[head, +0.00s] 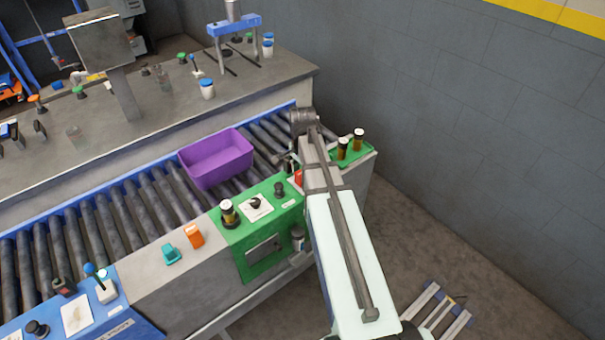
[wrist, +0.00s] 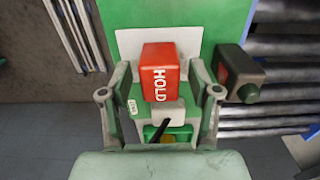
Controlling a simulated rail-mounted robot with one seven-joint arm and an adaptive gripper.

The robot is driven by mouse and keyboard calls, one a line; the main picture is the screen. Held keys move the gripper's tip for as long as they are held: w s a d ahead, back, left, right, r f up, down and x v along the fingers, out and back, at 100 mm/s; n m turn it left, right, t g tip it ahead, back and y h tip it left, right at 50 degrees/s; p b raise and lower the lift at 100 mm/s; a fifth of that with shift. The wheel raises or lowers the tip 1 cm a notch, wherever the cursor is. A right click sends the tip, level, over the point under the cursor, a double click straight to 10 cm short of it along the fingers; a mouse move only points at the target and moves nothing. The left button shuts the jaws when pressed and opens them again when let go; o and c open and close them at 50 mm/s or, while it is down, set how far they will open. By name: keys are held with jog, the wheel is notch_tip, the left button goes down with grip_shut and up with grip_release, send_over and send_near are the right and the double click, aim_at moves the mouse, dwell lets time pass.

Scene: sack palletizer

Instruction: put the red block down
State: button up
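The red block (wrist: 161,68), marked HOLD, is in the middle of the wrist view, in front of a white plate on a green surface. My gripper (wrist: 160,72) has one finger on each side of it. A pale gap shows between each finger and the block, so the fingers look open around it. In the head view, the red block (head: 298,178) is a small patch at the right edge of the green console. My gripper (head: 287,164) is beside it there, mostly hidden by my arm. Whether the block's underside touches the surface is hidden.
A purple bin (head: 217,160) stands on the roller conveyor (head: 130,205). The green console (head: 262,255) carries a white label and dark knobs. An orange block (head: 193,236) and a teal piece (head: 171,254) lie to its left. A dark button box (wrist: 238,75) is close right of my gripper.

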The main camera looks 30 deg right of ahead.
notch_tip(320, 180, up, 12)
jog(key=b, duration=0.1)
jog(key=shift+r+b, duration=0.15)
jog(key=shift+b, duration=0.15)
dwell(0.4)
